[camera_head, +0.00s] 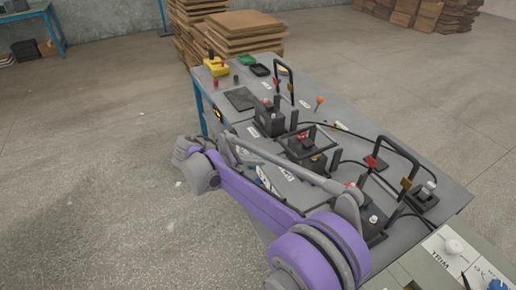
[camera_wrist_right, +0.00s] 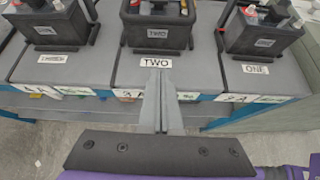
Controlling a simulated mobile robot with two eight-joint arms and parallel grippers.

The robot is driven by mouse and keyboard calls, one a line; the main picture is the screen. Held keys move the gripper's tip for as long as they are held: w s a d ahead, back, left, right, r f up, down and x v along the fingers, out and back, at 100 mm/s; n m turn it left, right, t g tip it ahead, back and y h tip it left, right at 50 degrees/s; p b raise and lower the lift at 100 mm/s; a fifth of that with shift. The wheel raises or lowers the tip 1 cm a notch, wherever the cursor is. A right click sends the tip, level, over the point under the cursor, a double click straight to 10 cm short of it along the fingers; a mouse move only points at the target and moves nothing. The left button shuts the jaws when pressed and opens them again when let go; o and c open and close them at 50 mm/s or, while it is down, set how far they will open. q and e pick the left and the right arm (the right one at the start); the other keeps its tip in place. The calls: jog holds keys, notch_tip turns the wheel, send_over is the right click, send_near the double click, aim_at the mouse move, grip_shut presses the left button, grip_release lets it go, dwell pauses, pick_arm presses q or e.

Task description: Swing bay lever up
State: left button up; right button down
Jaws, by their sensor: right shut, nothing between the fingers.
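Several dark batteries stand in bays along the grey bench. In the right wrist view, the battery at the label TWO (camera_wrist_right: 157,36) is straight ahead, with black lever bars beside it. The battery at ONE (camera_wrist_right: 264,40) is to its right, and another battery (camera_wrist_right: 45,28) is to its left. In the head view, a black lever hoop (camera_head: 284,68) stands up at the far bay and another (camera_head: 399,149) at the near bay. The lever at the middle bay (camera_head: 304,147) sits lower. My right gripper (camera_wrist_right: 160,72) is shut and empty, before the TWO label. My left gripper is not visible.
The bench edge carries paper labels (camera_wrist_right: 62,92). A yellow box (camera_head: 217,67), a green tray (camera_head: 246,58) and an orange-topped knob (camera_head: 319,100) are on the bench. Stacked boards (camera_head: 240,30) stand behind it. The floor to the left is clear.

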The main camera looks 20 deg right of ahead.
jog(key=shift+w+a, duration=0.35)
jog(key=shift+w, duration=0.15)
jog(key=shift+d, duration=0.1)
jog(key=x, duration=1)
jog(key=shift+d+f+b, duration=0.1)
jog(key=shift+d+b, duration=0.05)
jog(key=shift+b, duration=0.25)
jog(key=shift+d+r+p, duration=0.2)
jog(key=shift+r+p, duration=0.1)
jog(key=shift+r, duration=1.8)
jog(key=shift+r, duration=0.15)
